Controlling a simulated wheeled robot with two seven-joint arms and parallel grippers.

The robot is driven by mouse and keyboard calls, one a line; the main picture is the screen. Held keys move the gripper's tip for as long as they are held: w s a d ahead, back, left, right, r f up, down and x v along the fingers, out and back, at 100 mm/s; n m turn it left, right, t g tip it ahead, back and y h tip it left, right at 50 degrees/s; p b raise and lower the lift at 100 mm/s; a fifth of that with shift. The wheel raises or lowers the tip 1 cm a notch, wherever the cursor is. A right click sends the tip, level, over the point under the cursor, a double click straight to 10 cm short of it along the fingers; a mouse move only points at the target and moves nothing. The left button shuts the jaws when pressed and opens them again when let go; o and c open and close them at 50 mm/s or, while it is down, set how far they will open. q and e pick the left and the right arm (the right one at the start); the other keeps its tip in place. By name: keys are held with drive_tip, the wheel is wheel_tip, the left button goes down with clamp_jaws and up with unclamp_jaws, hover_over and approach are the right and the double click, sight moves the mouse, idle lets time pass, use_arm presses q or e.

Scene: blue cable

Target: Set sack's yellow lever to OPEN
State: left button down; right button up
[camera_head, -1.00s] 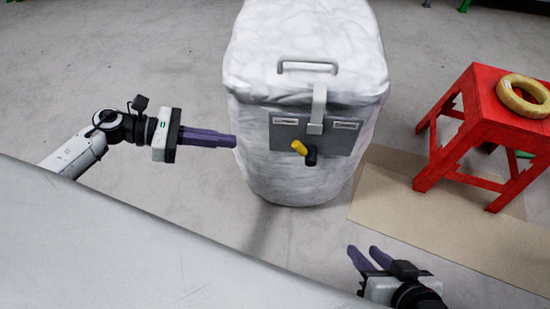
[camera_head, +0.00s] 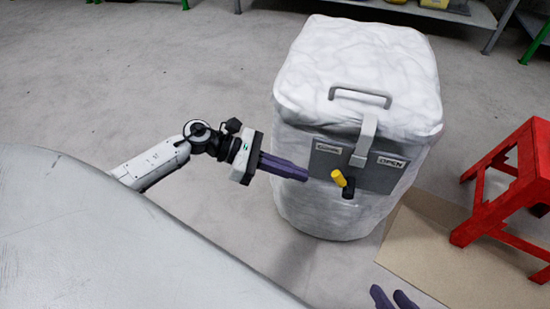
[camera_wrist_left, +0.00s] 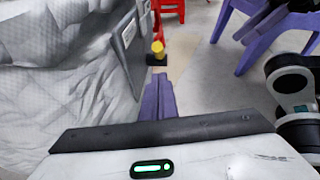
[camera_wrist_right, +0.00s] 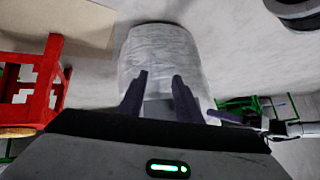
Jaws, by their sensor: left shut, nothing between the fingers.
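The white sack (camera_head: 355,70) stands upright, with a grey plate (camera_head: 372,176) on its front. The plate has a CLOSE label (camera_head: 328,147) at left and an OPEN label (camera_head: 391,162) at right. The yellow lever (camera_head: 338,178) sits on a black pivot below the labels and tilts up-left, toward the CLOSE side. My left gripper (camera_head: 306,174) is shut and empty, its tips just left of the lever. The left wrist view shows the lever (camera_wrist_left: 157,48) just beyond the fingertips, apparently apart. My right gripper (camera_wrist_right: 160,76) is open and empty, facing the sack from a distance.
A red stool (camera_head: 510,185) stands to the right of the sack, by a tan board (camera_head: 425,245) on the floor. A grey surface (camera_head: 90,245) fills the lower left. Shelving (camera_head: 430,12) stands at the back.

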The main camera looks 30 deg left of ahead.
sight(343, 179)
use_arm(q)
drive_tip(key=d, duration=0.1)
drive_tip(key=w+d+r, duration=0.1)
drive_tip(key=w+d, duration=0.1)
drive_tip(key=d, duration=0.1)
drive_tip(key=shift+r, duration=0.15)
use_arm(e)
drive_tip(key=shift+a+r, duration=0.15)
drive_tip(key=shift+r, duration=0.15)
use_arm(q)
drive_tip(key=shift+a, duration=0.1)
use_arm(e)
drive_tip(key=shift+s, duration=0.1)
